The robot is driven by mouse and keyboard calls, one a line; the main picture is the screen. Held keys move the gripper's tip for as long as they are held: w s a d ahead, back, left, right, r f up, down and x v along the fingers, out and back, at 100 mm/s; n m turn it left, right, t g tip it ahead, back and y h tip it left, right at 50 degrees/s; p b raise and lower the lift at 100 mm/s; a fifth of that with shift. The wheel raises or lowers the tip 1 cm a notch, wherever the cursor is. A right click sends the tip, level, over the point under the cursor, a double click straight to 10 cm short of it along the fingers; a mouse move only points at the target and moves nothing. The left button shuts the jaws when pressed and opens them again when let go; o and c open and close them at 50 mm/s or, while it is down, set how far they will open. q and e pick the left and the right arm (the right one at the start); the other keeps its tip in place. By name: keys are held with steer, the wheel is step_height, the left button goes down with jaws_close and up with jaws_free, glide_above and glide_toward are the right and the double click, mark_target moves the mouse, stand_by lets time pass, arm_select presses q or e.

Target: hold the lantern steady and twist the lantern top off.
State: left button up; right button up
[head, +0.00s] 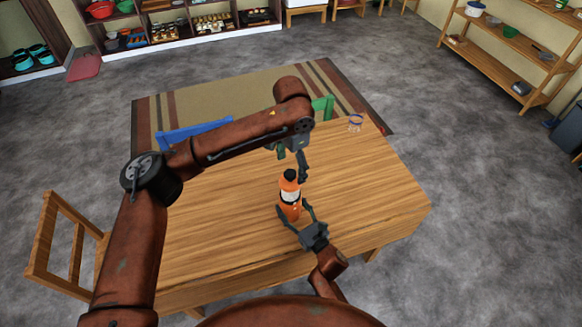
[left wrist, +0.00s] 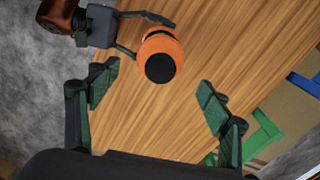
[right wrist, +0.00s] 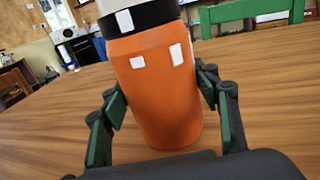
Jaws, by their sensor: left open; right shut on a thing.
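The lantern (head: 290,195) stands upright on the table, with an orange body, a pale middle band and a black top (head: 290,174). My right gripper (head: 295,211) is shut on the lower orange body, one finger on each side; the body (right wrist: 158,95) fills the middle of the right wrist view. My left gripper (head: 292,165) is open and empty, just above the black top. In the left wrist view the lantern is seen from above, with its black top (left wrist: 160,68) between and beyond the spread fingers (left wrist: 158,88), not touching them.
The wooden table (head: 370,190) is mostly clear around the lantern. Blue (head: 190,130) and green (head: 325,106) chairs stand at the far side, and a wooden chair (head: 62,240) at left.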

steer(key=o, duration=1.7)
steer(key=v, duration=1.2)
steer(key=shift+f, duration=0.1)
